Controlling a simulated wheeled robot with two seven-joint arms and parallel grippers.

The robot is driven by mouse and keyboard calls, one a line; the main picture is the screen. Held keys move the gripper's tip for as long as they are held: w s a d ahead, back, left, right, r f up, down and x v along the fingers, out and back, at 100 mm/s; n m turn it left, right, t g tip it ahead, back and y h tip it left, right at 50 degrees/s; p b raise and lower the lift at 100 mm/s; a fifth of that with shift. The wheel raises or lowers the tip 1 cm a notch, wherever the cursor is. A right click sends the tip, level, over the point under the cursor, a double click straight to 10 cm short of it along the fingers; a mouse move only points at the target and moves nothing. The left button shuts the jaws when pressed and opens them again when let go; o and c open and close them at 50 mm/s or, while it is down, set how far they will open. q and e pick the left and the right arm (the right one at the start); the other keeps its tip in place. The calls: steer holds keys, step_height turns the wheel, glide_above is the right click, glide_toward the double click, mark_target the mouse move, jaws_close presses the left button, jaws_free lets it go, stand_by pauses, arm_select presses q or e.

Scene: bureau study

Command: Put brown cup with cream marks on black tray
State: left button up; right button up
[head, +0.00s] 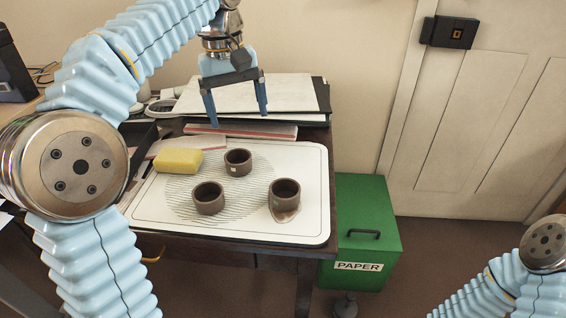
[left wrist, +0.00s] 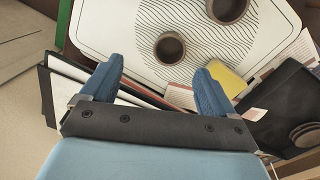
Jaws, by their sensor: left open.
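Three brown cups stand upright on the white patterned board (head: 310,225). The back cup (head: 238,162) shows a small cream mark low on its front. The front left cup (head: 208,197) and the right cup (head: 285,192) show no clear cream marks; the right one stands on a brownish coaster. A black tray (head: 140,136) is partly hidden behind my left arm; in the left wrist view the black tray (left wrist: 283,102) holds round brown pieces. My left gripper (head: 237,116) is open and empty, above and behind the cups, over the papers. My right gripper is outside the views.
A yellow sponge (head: 178,161) lies left of the back cup. Papers and folders (head: 290,92) and a reddish-edged book (head: 245,131) lie behind the board. A green paper bin (head: 365,220) stands right of the desk. The board's front right is clear.

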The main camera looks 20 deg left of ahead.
arm_select(q)
steer(key=y+b, duration=0.1)
steer(key=b, duration=0.2)
glide_above(238, 157)
steer(key=s+d, duration=0.1)
steer(key=s, duration=0.1)
step_height(238, 157, down, 7)
steer(key=shift+s+d+r, duration=0.1)
steer(key=shift+s+d, duration=0.05)
step_height(238, 157, down, 6)
steer(key=shift+f+b, duration=0.1)
steer(key=shift+b, duration=0.65)
steer(key=c, duration=1.2)
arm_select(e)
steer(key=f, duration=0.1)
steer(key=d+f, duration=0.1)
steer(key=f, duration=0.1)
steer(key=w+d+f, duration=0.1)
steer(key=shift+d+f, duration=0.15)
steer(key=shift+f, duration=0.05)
